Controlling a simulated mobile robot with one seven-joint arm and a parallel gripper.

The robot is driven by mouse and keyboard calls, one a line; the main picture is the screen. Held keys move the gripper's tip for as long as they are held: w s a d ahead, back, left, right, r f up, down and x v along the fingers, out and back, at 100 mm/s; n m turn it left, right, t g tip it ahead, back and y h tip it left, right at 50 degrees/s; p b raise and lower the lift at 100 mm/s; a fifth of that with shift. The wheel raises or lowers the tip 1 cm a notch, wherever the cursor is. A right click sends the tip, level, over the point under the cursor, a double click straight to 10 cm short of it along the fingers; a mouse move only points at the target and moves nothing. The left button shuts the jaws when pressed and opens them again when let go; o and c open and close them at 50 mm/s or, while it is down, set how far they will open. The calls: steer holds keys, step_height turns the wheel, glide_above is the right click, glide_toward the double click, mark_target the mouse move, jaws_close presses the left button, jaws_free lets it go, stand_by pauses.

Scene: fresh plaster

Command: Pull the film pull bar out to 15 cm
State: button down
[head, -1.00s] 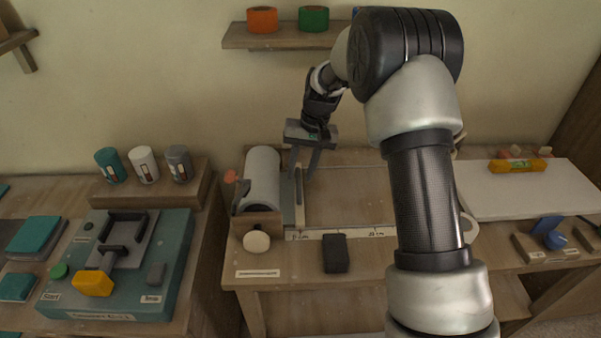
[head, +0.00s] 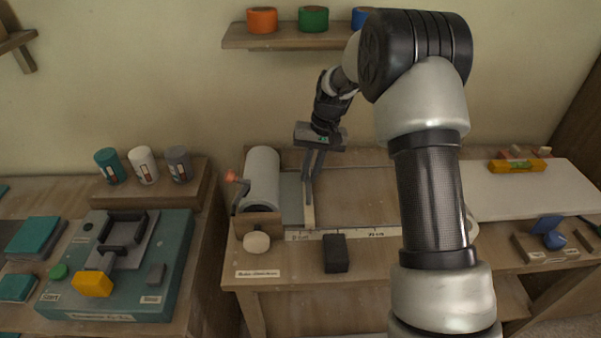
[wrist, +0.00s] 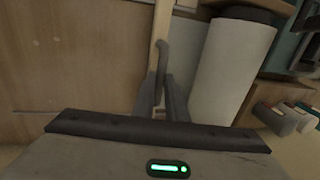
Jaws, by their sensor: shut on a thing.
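The film pull bar (head: 309,209) is a narrow pale wooden strip lying across the bench, a little right of the white film roll (head: 262,180). Grey film (head: 291,190) spans the gap between roll and bar. My gripper (head: 312,178) comes down from above and is shut on the bar's dark handle. In the wrist view the bar (wrist: 160,28) runs up from between the fingers, with the dark handle (wrist: 161,65) at my gripper (wrist: 162,100). A marked scale (head: 345,234) runs along the bench's front edge; the bar's near end is by its left part.
A black block (head: 336,254) sits at the front edge near the scale. A cream knob (head: 256,242) and an orange-tipped crank (head: 232,178) flank the roll. The board (head: 355,195) right of the bar is clear. A white panel (head: 525,190) lies farther right.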

steer(key=d, duration=1.2)
steer(key=shift+d, duration=0.25)
steer(key=c, duration=1.8)
jaws_free()
steer(key=shift+o, duration=0.2)
steer(key=shift+r, duration=0.1)
steer(key=d+r+p, duration=0.1)
steer(key=d+r, duration=0.2)
steer(key=r, duration=1.4)
steer(key=shift+d, duration=0.15)
